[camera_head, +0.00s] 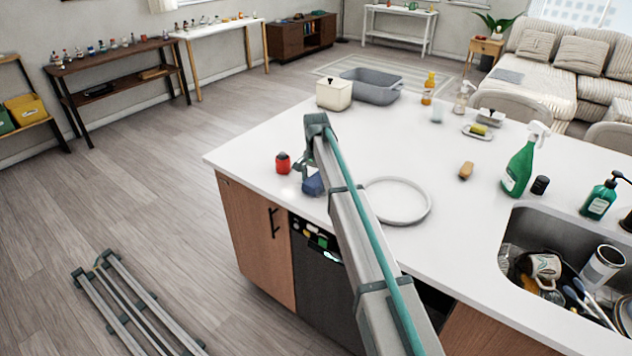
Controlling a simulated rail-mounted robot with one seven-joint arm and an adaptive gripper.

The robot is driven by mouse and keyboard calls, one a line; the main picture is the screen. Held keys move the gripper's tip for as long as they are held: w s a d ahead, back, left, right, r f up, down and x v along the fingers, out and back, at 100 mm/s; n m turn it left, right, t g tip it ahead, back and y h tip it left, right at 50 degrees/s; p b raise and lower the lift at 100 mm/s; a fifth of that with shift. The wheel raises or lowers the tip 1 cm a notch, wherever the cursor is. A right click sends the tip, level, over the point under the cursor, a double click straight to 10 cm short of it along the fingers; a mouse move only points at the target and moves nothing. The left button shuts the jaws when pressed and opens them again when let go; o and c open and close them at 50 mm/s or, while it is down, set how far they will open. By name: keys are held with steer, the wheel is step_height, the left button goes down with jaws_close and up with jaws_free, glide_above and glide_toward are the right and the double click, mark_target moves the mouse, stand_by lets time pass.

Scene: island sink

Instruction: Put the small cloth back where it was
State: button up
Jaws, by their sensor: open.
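A small dark blue piece (313,184), which looks like the folded cloth, is at the left front part of the white island counter. My gripper (306,172) points down right at it and is open. The fingertips are small and dark here, and I cannot tell whether they touch the blue piece. My arm hides part of the counter to its right.
A red jar (283,163) stands close to the left of my gripper. A cream canister (334,94) and grey tub (371,87) stand at the back. A green spray bottle (519,168) stands near the full sink (532,228).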

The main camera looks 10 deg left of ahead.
mark_target(316, 178)
steer(key=shift+r, duration=0.1)
step_height(316, 178, up, 12)
steer(key=b, duration=0.2)
steer(key=shift+b, duration=0.3)
steer(key=shift+r, duration=0.1)
